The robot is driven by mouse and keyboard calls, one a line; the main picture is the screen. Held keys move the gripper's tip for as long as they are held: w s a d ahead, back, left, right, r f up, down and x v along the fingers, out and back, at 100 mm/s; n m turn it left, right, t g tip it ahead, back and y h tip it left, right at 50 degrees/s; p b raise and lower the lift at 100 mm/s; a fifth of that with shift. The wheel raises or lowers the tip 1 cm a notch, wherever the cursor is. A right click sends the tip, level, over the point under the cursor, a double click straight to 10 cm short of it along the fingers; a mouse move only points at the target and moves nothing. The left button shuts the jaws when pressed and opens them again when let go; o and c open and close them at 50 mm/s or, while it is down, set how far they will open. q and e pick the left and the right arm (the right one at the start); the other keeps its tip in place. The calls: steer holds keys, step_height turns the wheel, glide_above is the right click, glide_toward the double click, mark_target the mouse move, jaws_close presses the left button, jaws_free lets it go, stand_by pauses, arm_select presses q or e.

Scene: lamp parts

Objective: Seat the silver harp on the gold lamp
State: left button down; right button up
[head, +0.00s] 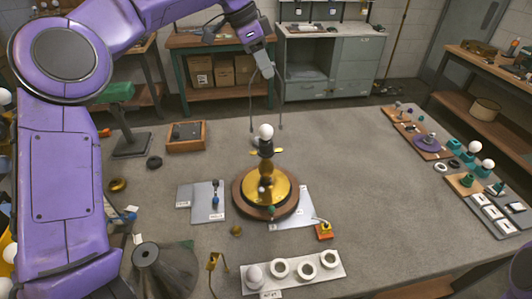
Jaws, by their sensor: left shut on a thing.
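The gold lamp (283,190) stands upright on a round wooden base near the middle of the table. It has a dark socket with a white bulb (265,132) on top and small gold tabs (281,151) at either side below the bulb. My left gripper (268,72) is above the lamp, shut on the top of the silver harp (251,108). The harp hangs with its two thin legs downward, one on each side of the bulb in the picture. Its leg ends look above the gold tabs and apart from them; their depth is unclear. My right gripper is out of view.
A white holder (293,272) with round rings stands in front, beside a grey cone (165,270). A wooden tray (187,136) and dark stand (131,143) are at the left. Boards with bulbs and parts (428,146) line the right. The table right of the lamp is clear.

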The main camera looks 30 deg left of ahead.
arm_select(q)
steer(key=shift+f+b, duration=0.4)
steer(key=shift+f, duration=0.7)
steer(key=shift+p, duration=0.45)
steer(key=shift+f+b, duration=0.6)
steer(key=shift+f, duration=1.9)
steer(key=shift+f+p, duration=0.35)
steer(key=shift+f, duration=0.15)
stand_by(0.4)
steer(key=c, duration=0.8)
jaws_free()
steer(key=shift+s, duration=0.1)
steer(key=shift+r, duration=0.2)
